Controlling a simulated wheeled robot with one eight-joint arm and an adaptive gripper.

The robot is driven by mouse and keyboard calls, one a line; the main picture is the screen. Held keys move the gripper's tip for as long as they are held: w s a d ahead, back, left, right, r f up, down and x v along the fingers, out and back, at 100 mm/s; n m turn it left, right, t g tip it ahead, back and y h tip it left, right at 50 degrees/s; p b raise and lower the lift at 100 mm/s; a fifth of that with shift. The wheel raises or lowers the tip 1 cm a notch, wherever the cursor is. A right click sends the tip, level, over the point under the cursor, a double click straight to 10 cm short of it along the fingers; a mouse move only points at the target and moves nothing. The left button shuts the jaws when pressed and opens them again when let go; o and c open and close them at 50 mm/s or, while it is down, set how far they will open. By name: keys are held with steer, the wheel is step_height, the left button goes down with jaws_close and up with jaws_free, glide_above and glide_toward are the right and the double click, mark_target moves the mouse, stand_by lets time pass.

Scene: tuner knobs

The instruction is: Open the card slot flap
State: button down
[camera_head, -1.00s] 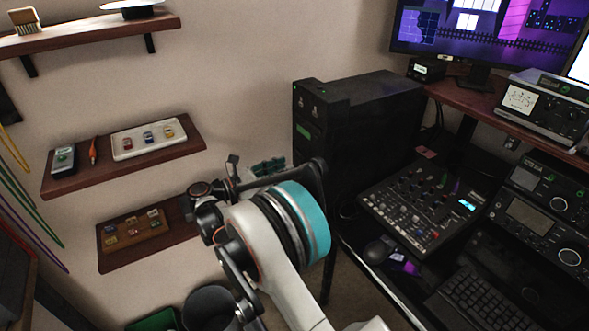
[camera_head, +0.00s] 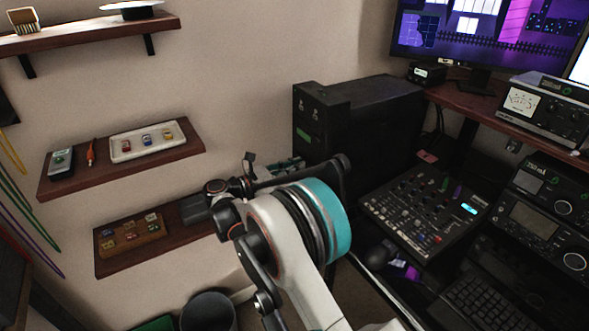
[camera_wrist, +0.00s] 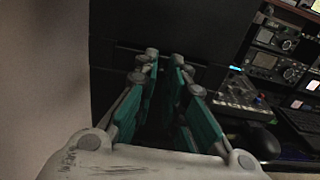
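A black cabinet (camera_head: 365,125) stands against the wall in the head view, with a green label (camera_head: 307,136) and small round fittings on its narrow front. I cannot make out a card slot flap for certain. My gripper (camera_head: 288,165) is in front of the cabinet's lower front, partly hidden by my own arm. In the wrist view its teal-padded fingers (camera_wrist: 165,60) are apart, with a dark gap and nothing seen between them. A dark panel (camera_wrist: 190,30) with a faint horizontal seam fills the view beyond the fingertips; contact cannot be told.
A mixer (camera_head: 420,215) and mouse (camera_head: 378,252) lie on the desk to the right. Wall shelves hold a white tray (camera_head: 148,142) and a wooden block with small pieces (camera_head: 130,232) at left. A bin (camera_head: 208,312) stands below.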

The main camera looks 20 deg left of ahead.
steer(key=shift+s+a+f+t+h, duration=0.1)
steer(key=shift+s+f+t+h, duration=0.05)
steer(key=shift+f+t+h, duration=0.7)
steer(key=shift+r+t, duration=0.15)
steer(key=shift+t, duration=0.1)
steer(key=c, duration=1.6)
jaws_free()
steer(key=s+a, duration=0.8)
steer(key=s, duration=0.2)
steer(key=shift+a, duration=0.3)
steer(key=shift+c, duration=0.2)
